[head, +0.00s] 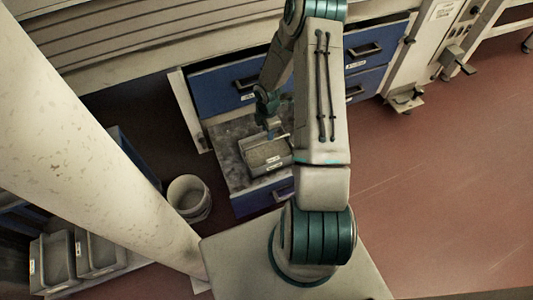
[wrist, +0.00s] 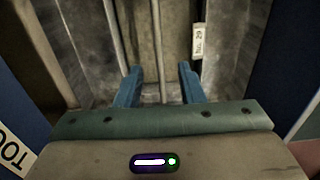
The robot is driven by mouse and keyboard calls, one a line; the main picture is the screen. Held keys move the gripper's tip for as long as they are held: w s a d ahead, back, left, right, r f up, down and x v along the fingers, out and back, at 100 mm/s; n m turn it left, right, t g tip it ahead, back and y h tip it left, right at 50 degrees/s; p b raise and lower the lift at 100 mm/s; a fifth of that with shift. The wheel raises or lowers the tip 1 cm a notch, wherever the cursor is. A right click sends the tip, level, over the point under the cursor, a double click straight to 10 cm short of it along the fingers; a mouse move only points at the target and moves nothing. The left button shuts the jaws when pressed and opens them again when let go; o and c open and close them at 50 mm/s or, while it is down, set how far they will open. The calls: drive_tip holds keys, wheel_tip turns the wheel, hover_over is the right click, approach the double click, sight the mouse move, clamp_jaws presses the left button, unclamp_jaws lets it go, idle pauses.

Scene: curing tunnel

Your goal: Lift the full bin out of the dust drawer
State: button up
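The dust drawer (head: 238,180) is pulled out of the blue cabinet. A grey metal bin (head: 283,162) sits inside it, filled with greyish-brown material and carrying a white label on its near side. A thin bar, which looks like its handle, crosses over the bin. My gripper (head: 270,124) points down at the bin's far part; my arm covers some of the drawer. In the wrist view, the fingers of my gripper (wrist: 160,87) are apart, with a thin metal bar (wrist: 163,45) running between them. I cannot tell whether either finger touches it.
Closed blue drawers (head: 365,82) flank the open one on the right. A pale panel (head: 187,112) stands at its left. A white bucket (head: 188,197) is on the floor. A large pale column (head: 90,140) fills the left; metal bins (head: 52,263) sit on a rack. The red floor at right is clear.

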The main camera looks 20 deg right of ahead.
drive_tip(key=b, duration=0.4)
approach(267, 151)
wheel_tip(267, 151, down, 5)
drive_tip(key=shift+w+f, duration=0.1)
drive_tip(key=shift+f, duration=0.1)
clamp_jaws()
drive_tip(key=shift+r, duration=0.1)
idle(1.2)
